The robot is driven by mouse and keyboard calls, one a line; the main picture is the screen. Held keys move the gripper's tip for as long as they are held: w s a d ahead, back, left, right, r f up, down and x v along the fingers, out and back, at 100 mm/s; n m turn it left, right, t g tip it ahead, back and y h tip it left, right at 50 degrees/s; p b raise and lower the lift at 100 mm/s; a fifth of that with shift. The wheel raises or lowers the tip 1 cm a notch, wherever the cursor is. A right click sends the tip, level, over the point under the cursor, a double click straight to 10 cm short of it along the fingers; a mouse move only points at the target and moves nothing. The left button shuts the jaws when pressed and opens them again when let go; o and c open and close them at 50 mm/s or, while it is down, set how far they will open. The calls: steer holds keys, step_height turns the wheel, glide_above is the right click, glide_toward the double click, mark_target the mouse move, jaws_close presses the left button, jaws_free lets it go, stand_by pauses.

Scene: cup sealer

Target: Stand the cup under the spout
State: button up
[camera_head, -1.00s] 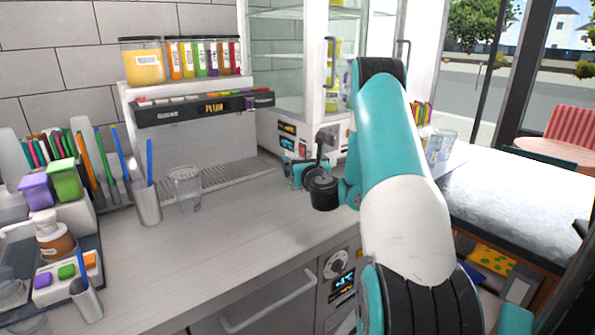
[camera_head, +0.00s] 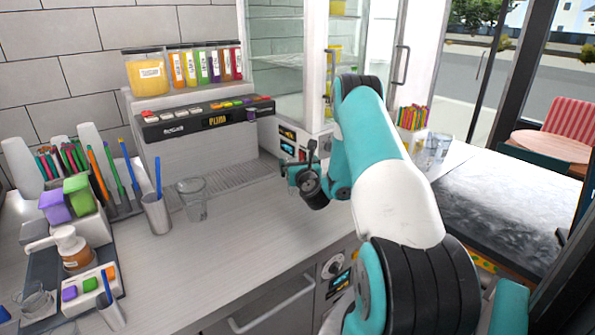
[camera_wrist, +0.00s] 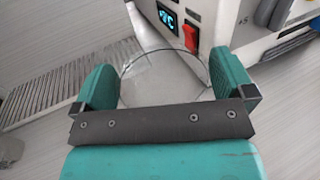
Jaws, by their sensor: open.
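My gripper (camera_head: 297,178) is low over the counter, in front of the white machine and right of the drip tray (camera_head: 215,178). In the wrist view its two teal fingers (camera_wrist: 168,88) are apart, with a clear round cup (camera_wrist: 160,66) between them; whether they touch it cannot be told. That cup is not clear in the head view. Another clear cup (camera_head: 193,203) stands upright on the counter, in front of the drip tray. The dispenser (camera_head: 205,122) has a dark front panel with coloured buttons above the tray; its spout is too small to make out surely.
The white machine (camera_wrist: 205,22) with a red switch is close ahead of my fingers. A metal straw holder (camera_head: 157,214) stands left of the counter cup. More clear cups (camera_head: 436,146) stand at the right. The front middle counter (camera_head: 225,250) is free.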

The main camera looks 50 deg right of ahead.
steer(key=shift+c, duration=0.2)
steer(key=c, duration=1)
step_height(320, 180, up, 19)
steer(key=p, duration=1)
step_height(320, 180, down, 12)
steer(key=b, duration=1.2)
steer(key=shift+r+b, duration=0.2)
steer(key=shift+b, duration=0.1)
